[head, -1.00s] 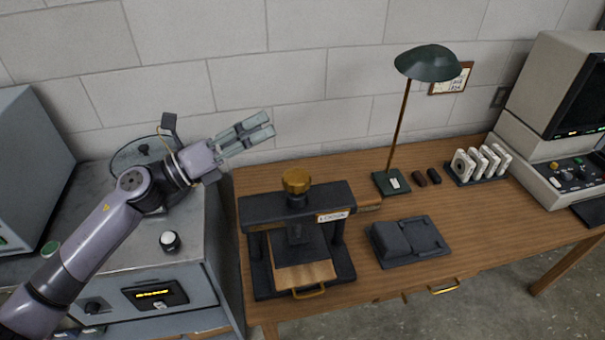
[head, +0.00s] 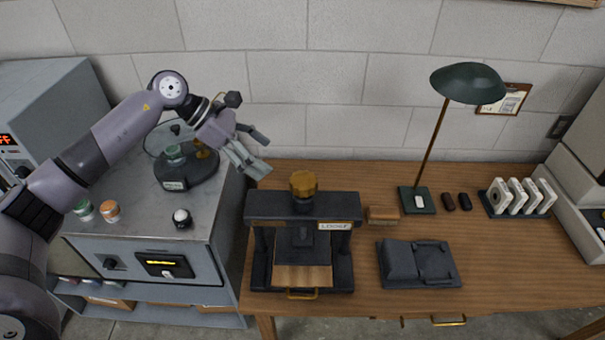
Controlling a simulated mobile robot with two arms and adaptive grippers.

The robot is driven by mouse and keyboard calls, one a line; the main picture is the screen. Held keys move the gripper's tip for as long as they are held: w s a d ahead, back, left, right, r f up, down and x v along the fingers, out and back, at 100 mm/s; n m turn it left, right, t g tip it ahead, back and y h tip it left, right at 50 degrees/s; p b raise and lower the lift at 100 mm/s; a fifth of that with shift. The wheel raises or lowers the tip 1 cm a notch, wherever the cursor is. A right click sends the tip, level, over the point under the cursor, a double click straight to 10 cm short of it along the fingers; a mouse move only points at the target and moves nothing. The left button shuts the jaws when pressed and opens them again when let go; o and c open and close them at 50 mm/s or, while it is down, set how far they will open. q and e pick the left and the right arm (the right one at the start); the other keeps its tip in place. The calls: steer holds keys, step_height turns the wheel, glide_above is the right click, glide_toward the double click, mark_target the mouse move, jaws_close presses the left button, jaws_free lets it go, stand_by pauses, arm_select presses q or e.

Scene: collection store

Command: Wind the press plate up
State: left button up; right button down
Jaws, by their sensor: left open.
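The press is a black frame (head: 265,207) standing on the wooden table. A brass knob (head: 303,184) tops its screw in the middle of the crossbar. The dark press plate (head: 296,241) hangs below the crossbar, above a wooden board (head: 303,276) with a brass handle at the front. How large the gap under the plate is, I cannot tell. My left gripper (head: 259,157) is open and empty, up and to the left of the brass knob and apart from it. Its fingers point down and to the right. My right gripper is not in view.
A green lamp (head: 468,84) stands behind right of the press. A metal cabinet (head: 205,225) with jars and a round dark instrument (head: 187,168) stands left. The table front right is clear.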

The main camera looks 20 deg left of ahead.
mark_target(302, 179)
arm_select(q)
steer(key=p+x, duration=0.1)
steer(key=x, duration=0.3)
steer(key=p+x, duration=0.2)
steer(key=x, duration=0.1)
steer(key=p+x, duration=0.1)
steer(key=x, duration=0.3)
steer(key=shift+w+d+p, duration=0.1)
steer(key=shift+d+p, duration=0.2)
steer(key=shift+d, duration=0.25)
steer(key=shift+w+d+f, duration=0.15)
steer(key=shift+d+f, duration=0.15)
steer(key=shift+f, duration=0.05)
steer(key=shift+c, duration=1.2)
steer(key=c, duration=0.9)
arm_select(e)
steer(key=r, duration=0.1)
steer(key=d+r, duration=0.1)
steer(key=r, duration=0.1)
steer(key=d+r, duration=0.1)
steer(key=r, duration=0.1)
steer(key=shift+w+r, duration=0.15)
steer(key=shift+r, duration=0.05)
